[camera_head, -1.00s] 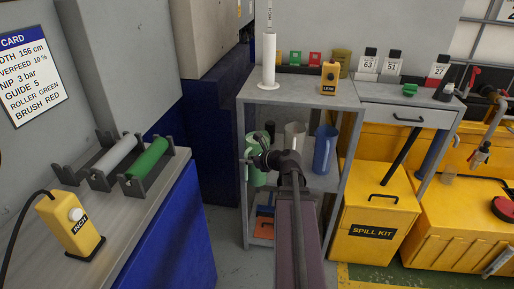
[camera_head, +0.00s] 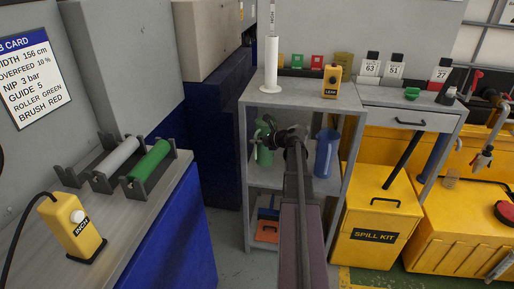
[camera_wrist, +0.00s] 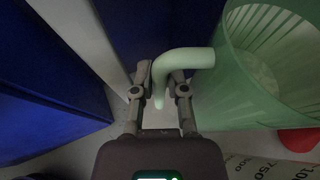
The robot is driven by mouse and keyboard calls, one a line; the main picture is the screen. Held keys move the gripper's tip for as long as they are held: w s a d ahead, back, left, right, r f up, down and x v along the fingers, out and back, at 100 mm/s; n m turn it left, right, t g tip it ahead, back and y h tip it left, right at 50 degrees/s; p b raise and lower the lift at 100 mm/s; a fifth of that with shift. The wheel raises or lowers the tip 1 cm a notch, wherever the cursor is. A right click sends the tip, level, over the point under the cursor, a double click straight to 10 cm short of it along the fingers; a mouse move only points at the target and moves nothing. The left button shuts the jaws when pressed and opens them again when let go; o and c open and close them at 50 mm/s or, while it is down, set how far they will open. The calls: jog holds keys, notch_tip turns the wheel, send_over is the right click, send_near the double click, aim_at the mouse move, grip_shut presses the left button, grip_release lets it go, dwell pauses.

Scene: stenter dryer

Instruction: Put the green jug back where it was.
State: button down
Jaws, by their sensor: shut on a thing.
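The green jug (camera_head: 265,155) is at the left side of the middle shelf of the grey rack (camera_head: 247,200), in the head view. I cannot tell whether its base touches the shelf board. My gripper (camera_wrist: 161,88) is shut on the green jug's handle (camera_wrist: 190,58) in the wrist view. The jug's open, ribbed body (camera_wrist: 232,90) lies to the right of my fingers. In the head view, my gripper and arm hide part of the jug.
A blue jug (camera_head: 325,152) stands to the right on the same shelf. A white jug there is mostly hidden behind my arm. An orange item (camera_head: 267,231) lies on the bottom shelf. A white cylinder (camera_head: 271,66) and a yellow leak device (camera_head: 332,82) stand on top.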

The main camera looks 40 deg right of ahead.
aim_at(256, 147)
jog(key=shift+w+d+f, duration=0.1)
jog(key=shift+d, duration=0.05)
dwell(0.3)
jog(key=shift+f+b, duration=1.65)
jog(key=shift+b, duration=0.15)
jog(key=c, duration=0.7)
grip_release()
jog(key=shift+p+v, duration=2.35)
jog(key=shift+v, duration=3.7)
